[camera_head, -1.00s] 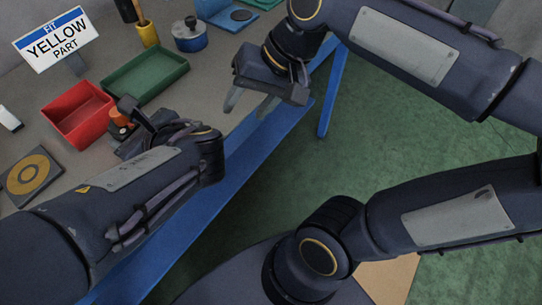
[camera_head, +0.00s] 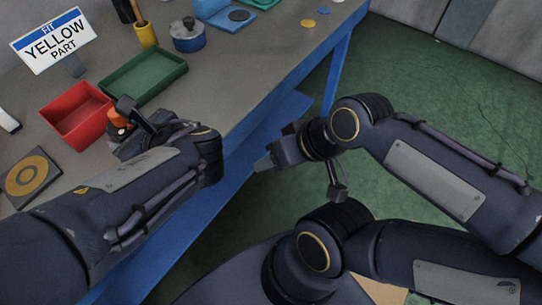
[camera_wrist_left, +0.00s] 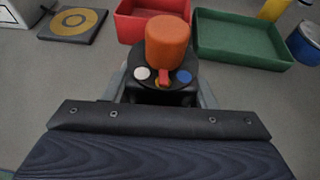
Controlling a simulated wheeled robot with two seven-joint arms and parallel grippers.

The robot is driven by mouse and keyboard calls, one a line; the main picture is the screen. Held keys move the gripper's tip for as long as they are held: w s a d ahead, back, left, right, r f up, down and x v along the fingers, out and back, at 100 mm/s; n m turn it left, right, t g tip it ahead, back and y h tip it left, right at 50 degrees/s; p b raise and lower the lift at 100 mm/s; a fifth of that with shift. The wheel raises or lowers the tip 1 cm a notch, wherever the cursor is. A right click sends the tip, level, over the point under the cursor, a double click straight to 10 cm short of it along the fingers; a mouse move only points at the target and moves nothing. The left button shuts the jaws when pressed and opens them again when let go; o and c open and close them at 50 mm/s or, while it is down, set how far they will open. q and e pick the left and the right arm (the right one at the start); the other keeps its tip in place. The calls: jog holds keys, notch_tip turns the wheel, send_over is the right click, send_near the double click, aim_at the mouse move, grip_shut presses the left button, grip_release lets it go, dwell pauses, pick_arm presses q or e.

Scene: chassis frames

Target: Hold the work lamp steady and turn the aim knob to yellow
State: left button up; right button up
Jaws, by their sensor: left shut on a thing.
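The work lamp has an orange upright cylinder (camera_wrist_left: 168,42) on a round black dial (camera_wrist_left: 150,86). In the left wrist view a white dot (camera_wrist_left: 142,74) lies to the left and a blue dot (camera_wrist_left: 183,77) to the right. A red pointer (camera_wrist_left: 164,77) lies between them, toward the camera, with a little yellow at its tip. My left gripper (camera_wrist_left: 162,95) is shut on the lamp's dark base, one finger on each side. In the head view the orange part (camera_head: 116,119) shows beyond this gripper. My right gripper (camera_head: 264,163) is off the bench's front edge, away from the lamp; its jaw gap is unclear.
A red tray (camera_head: 78,128) and a green tray (camera_head: 143,88) stand behind the lamp. A dark plate with a yellow ring (camera_head: 28,177) lies to its left. A sign (camera_head: 54,41) reads "FIT YELLOW PART". A blue pot (camera_head: 189,40) stands farther back. The bench right of the lamp is clear.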

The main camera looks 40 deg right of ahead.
pick_arm(q)
jog(key=o, duration=1.3)
jog(key=shift+c, duration=0.2)
